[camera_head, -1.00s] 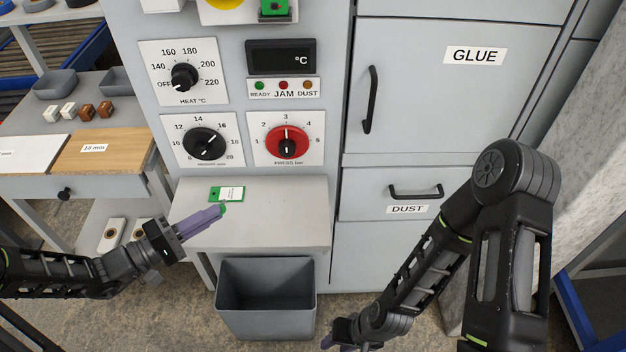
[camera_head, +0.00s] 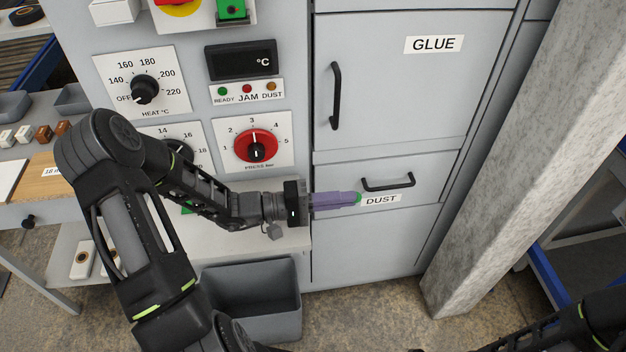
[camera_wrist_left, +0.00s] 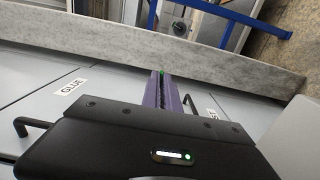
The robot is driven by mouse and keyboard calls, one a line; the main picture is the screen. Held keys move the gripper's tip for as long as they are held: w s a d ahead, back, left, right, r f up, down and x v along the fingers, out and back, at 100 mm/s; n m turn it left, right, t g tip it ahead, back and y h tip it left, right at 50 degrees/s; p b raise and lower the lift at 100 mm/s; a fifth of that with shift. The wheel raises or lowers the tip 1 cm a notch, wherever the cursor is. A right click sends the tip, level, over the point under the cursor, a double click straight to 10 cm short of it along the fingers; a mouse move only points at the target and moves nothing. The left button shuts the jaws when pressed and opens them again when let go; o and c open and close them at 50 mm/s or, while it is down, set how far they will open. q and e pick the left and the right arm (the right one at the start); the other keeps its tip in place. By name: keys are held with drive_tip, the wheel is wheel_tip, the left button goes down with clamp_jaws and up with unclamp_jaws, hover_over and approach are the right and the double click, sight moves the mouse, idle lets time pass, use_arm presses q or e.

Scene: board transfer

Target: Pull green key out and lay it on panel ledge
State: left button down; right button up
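The green key, a flat green tag with a white label, lies on the panel ledge (camera_head: 275,240). In the head view my left arm covers most of it, and only a green sliver of the key (camera_head: 187,210) shows. My left gripper (camera_head: 357,198) is in front of the DUST drawer, to the right of the ledge and clear of the key. Its purple fingers are together with green at their tips, and I see no key between them. They also show in the left wrist view (camera_wrist_left: 162,75). My right gripper is out of view.
A green holder (camera_head: 231,10) is high on the panel. Knobs, including a red one (camera_head: 256,152), are below it. A grey bin (camera_head: 285,290) stands under the ledge. The DUST drawer handle (camera_head: 388,185) is close to my left fingertips. A concrete pillar (camera_head: 520,150) is at the right.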

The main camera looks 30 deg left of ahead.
use_arm(q)
drive_tip(key=shift+d, duration=0.1)
drive_tip(key=shift+d, duration=0.1)
drive_tip(key=s+d+m+g+y+p, duration=0.2)
drive_tip(key=s+d+m+g+y, duration=0.15)
drive_tip(key=s+m+g, duration=0.5)
drive_tip(key=w+a+r+g+y, duration=0.1)
drive_tip(key=a+r+y, duration=0.1)
drive_tip(key=a+y, duration=0.3)
drive_tip(key=w+a+r+g+y+p, duration=0.1)
drive_tip(key=a+r+y, duration=0.2)
drive_tip(key=a+y, duration=0.3)
drive_tip(key=a, duration=0.5)
drive_tip(key=shift+w, duration=0.2)
drive_tip(key=shift+a+p, duration=0.1)
drive_tip(key=shift+p, duration=0.25)
drive_tip(key=shift+m, duration=0.25)
drive_tip(key=shift+f+b, duration=2.7)
drive_tip(key=shift+f, duration=0.9)
